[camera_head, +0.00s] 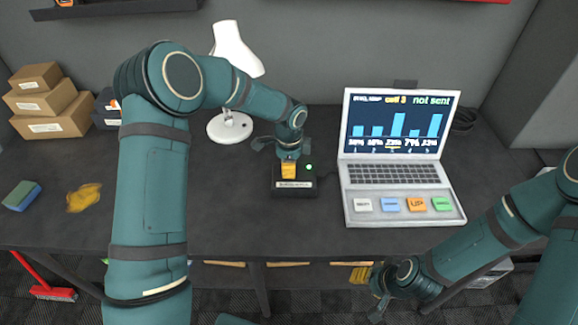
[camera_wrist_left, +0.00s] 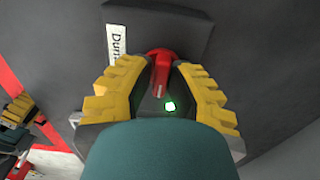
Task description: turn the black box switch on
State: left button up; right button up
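The black box (camera_head: 296,189) sits on the dark table left of the laptop, with a pale label on its front. A small green light (camera_head: 308,167) glows on its top, and it also shows in the left wrist view (camera_wrist_left: 170,106). The red switch (camera_wrist_left: 159,72) shows in the left wrist view and is hidden in the head view. My left gripper (camera_head: 289,172) points down over the box. Its yellow fingers stand either side of the red switch, apart, with gaps beside the lever. My right gripper (camera_head: 367,287) is low by the table's front edge; its fingers show poorly.
A laptop (camera_head: 402,173) with coloured buttons stands right of the box; its screen reads "not sent". A white lamp (camera_head: 230,126) stands behind my left arm. Cardboard boxes (camera_head: 52,101), a sponge (camera_head: 21,195) and a yellow cloth (camera_head: 83,197) lie left. The table between box and laptop is clear.

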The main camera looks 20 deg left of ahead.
pick_arm(q)
jog(key=shift+o, duration=1.3)
notch_tip(320, 180, up, 12)
